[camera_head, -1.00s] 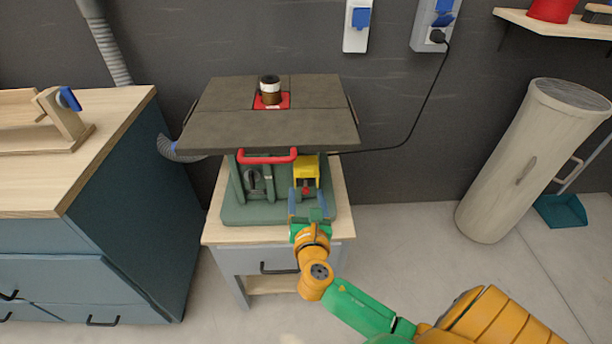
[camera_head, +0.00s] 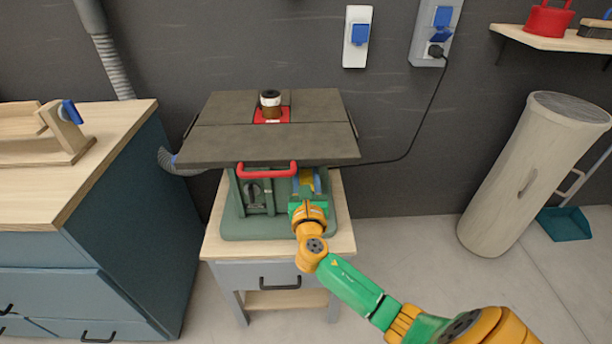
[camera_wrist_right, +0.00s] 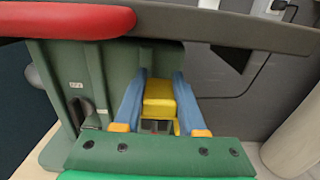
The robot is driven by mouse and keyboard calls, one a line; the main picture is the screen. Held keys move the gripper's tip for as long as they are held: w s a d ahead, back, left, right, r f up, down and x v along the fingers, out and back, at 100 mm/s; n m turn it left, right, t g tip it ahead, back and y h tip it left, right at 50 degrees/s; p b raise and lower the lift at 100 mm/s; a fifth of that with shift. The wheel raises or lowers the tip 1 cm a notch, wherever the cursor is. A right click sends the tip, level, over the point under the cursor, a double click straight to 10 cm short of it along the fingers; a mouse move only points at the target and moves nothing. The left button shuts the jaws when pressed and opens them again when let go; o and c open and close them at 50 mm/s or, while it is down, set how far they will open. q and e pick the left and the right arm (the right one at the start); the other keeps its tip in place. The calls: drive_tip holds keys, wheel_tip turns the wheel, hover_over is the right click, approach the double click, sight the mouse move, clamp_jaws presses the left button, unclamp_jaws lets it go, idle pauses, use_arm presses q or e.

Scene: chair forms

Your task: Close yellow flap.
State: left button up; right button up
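The yellow flap (camera_wrist_right: 159,92) is on the front of the green machine body, under the dark tabletop. In the wrist view it stands out above a small yellow-edged dark recess. In the head view the flap (camera_head: 306,178) is mostly covered by my right gripper (camera_head: 306,184). My right gripper (camera_wrist_right: 160,78) is open, its two blue fingers reaching forward on either side of the flap. I cannot tell whether they touch it. My left gripper is not in view.
The machine's dark tabletop (camera_head: 230,145) overhangs just above my right gripper. A red bar handle (camera_head: 266,171) is close on the left, also seen in the wrist view (camera_wrist_right: 65,20). A wooden stand (camera_head: 225,248) carries the machine. Open floor lies to the right.

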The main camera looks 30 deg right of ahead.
clamp_jaws()
idle(1.0)
